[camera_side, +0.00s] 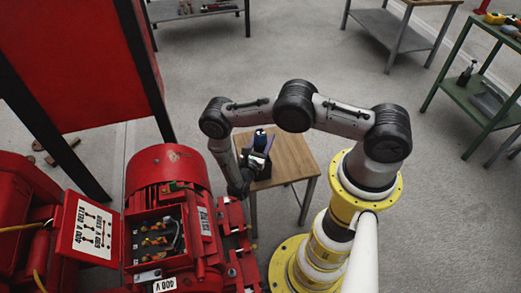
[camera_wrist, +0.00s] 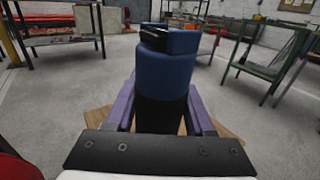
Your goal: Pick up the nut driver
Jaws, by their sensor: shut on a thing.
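The nut driver has a thick blue and black handle (camera_wrist: 168,75), which fills the middle of the wrist view. My gripper (camera_wrist: 160,108) has its purple fingers on both sides of the handle and is shut on it. In the side view the blue end of the nut driver (camera_side: 260,135) shows above my gripper (camera_side: 258,158), over a small wooden-topped table (camera_side: 293,158). The lower part of the nut driver is hidden by the gripper. I cannot tell whether it touches the table.
A red pump motor with an open terminal box (camera_side: 160,235) stands close to the left of my arm. A red cabinet (camera_side: 70,60) is behind it. A green shelf bench (camera_side: 480,100) stands at the far right. The floor between is clear.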

